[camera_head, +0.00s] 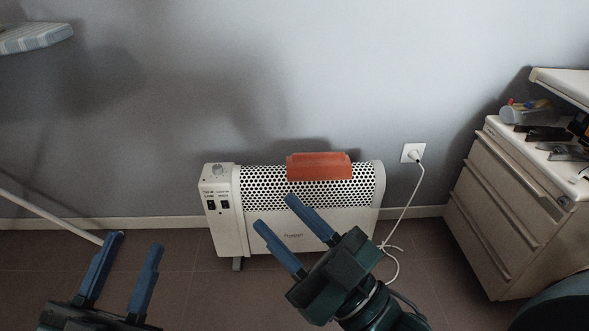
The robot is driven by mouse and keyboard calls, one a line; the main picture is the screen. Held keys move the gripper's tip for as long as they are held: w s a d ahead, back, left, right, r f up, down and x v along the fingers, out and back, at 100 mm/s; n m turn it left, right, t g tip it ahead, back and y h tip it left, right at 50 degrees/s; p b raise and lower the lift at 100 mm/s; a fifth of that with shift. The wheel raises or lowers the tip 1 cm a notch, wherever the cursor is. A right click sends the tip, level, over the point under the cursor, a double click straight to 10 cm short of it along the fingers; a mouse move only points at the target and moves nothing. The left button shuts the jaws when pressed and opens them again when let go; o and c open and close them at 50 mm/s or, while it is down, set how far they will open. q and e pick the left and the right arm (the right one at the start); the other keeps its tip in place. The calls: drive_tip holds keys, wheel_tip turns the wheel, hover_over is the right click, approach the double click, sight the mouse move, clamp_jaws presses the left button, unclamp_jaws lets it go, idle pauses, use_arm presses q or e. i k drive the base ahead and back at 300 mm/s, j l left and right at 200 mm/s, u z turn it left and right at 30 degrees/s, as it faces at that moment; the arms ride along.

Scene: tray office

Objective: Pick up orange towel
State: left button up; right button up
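The orange towel (319,167) lies folded over the top edge of a white heater (229,214), right of the heater's middle, part of it hanging over the perforated front. My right gripper (273,211) is open and empty in front of the heater, its blue fingers pointing up and left, below and left of the towel and apart from it. My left gripper (136,240) is open and empty at the lower left, its blue fingers pointing up, well away from the towel.
The heater stands on the brown tiled floor against a grey wall. Its white cord runs to a wall socket (413,152) at the right. A beige drawer cabinet (501,202) with several items on top stands at the right. A striped board (34,38) juts in at the upper left.

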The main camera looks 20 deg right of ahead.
sight(323, 166)
drive_tip(key=i+j+z, duration=0.25)
drive_tip(key=i, duration=0.25)
drive_tip(key=i+j+z, duration=0.25)
drive_tip(key=i, duration=0.25)
drive_tip(key=i+j+z, duration=0.25)
drive_tip(key=i, duration=0.25)
